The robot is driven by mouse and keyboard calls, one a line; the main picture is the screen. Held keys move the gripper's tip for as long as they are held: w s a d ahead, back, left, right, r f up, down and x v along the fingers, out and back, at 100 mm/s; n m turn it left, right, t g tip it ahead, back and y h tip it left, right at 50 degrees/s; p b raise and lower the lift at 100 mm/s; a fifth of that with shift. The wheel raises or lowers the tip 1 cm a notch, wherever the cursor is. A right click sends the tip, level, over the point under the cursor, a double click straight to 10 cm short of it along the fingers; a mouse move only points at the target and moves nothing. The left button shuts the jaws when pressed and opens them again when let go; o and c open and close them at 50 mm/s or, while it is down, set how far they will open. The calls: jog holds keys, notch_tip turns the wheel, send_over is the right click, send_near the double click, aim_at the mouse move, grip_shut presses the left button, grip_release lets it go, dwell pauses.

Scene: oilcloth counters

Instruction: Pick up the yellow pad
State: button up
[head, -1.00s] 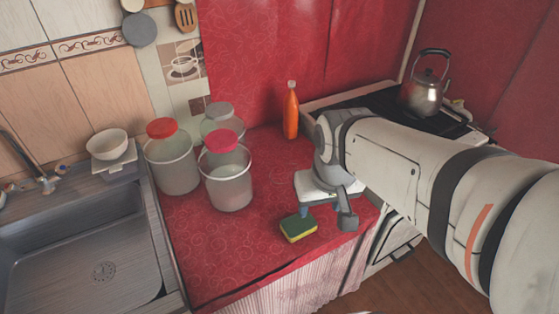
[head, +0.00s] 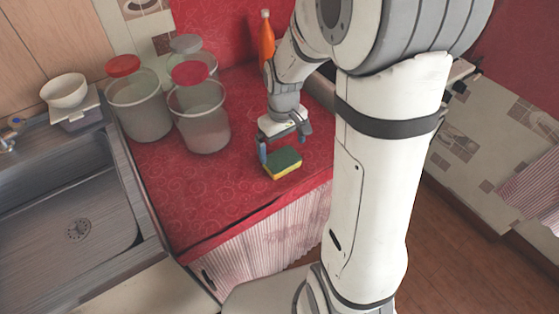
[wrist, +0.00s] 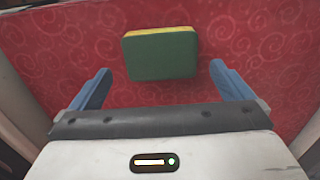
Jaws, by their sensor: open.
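The yellow pad is a sponge (head: 284,167) with a green top and a yellow lower layer. It lies on the red patterned counter (head: 205,197) near the front edge. My gripper (head: 284,151) is just behind and above it in the head view, with blue fingers. In the wrist view the pad (wrist: 160,56) lies ahead of the fingers, roughly centred between them, and its green face shows most. My gripper (wrist: 160,84) is open and empty there, with the fingers wider apart than the pad.
Several clear tubs stand at the back left, the nearest (head: 202,128) with a pinkish-red lid. An orange bottle (head: 266,38) stands behind my arm. A sink (head: 72,225) is at the left. Counter left of the pad is clear.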

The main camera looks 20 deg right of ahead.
aim_at(282, 159)
notch_tip(282, 159, down, 4)
jog(key=shift+f, duration=0.25)
jog(key=shift+c, duration=0.2)
jog(key=c, duration=0.8)
